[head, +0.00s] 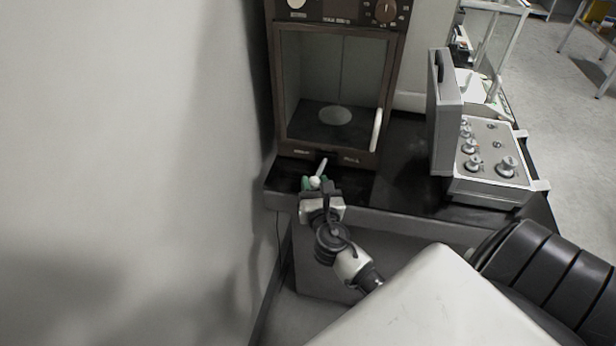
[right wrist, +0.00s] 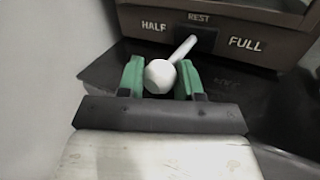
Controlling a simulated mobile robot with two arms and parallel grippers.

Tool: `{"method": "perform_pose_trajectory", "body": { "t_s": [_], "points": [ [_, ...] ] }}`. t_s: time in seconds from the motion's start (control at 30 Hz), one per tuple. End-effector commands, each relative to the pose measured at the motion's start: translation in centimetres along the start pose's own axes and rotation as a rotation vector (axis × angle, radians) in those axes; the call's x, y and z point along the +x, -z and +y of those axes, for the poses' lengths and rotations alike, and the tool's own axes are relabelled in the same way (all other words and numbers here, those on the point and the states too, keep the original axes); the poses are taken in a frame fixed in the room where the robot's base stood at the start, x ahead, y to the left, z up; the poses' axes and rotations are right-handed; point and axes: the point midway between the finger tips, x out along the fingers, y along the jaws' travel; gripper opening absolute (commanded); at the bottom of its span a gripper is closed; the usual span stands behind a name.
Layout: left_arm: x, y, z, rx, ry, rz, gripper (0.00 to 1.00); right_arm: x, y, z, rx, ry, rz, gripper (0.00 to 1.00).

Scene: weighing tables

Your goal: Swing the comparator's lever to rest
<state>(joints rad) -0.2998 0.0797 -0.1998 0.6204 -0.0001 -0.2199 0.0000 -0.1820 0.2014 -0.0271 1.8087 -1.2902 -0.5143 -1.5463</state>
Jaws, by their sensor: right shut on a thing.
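The comparator (head: 281,95) is a brown cabinet with a glass-fronted chamber, standing on the black bench top. Its white lever (head: 321,168) comes out of a dark slot low on the front. In the right wrist view the lever (right wrist: 183,48) ends in a round white knob (right wrist: 159,76). The labels HALF, REST and FULL run left to right around the slot (right wrist: 197,38); the lever's shaft slants from the slot down and left. My right gripper (head: 316,184) is shut on the lever's knob, its green fingers (right wrist: 161,78) on either side. My left gripper is out of view.
A grey case (head: 492,170) with weights on it and its lid (head: 444,120) upright stands to the right on the bench (head: 400,180). A pale wall (head: 130,150) is close on the left. A white handle (head: 376,130) sits on the chamber's right edge.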

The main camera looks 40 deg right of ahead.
Motion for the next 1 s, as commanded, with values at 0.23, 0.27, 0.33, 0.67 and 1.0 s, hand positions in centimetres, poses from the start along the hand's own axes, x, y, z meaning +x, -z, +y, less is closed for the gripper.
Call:
{"method": "perform_pose_trajectory", "body": {
  "t_s": [0.23,0.27,0.33,0.67,1.0],
  "points": [
    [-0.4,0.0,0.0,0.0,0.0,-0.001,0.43,-0.2,-0.5,-1.0,-0.002,-0.006,-0.007,0.0],
    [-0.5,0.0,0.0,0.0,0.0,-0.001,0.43,-0.2,-0.5,-1.1,-0.002,-0.005,-0.007,0.0],
    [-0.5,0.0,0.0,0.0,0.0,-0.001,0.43,-0.3,-0.5,-1.2,-0.003,-0.003,-0.008,0.0],
    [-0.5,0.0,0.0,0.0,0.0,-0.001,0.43,-0.3,-0.5,-1.5,-0.004,0.002,-0.009,0.0],
    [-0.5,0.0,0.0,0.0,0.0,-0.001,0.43,-0.3,-0.4,-1.4,-0.002,-0.001,-0.006,0.65]
  ]
}}
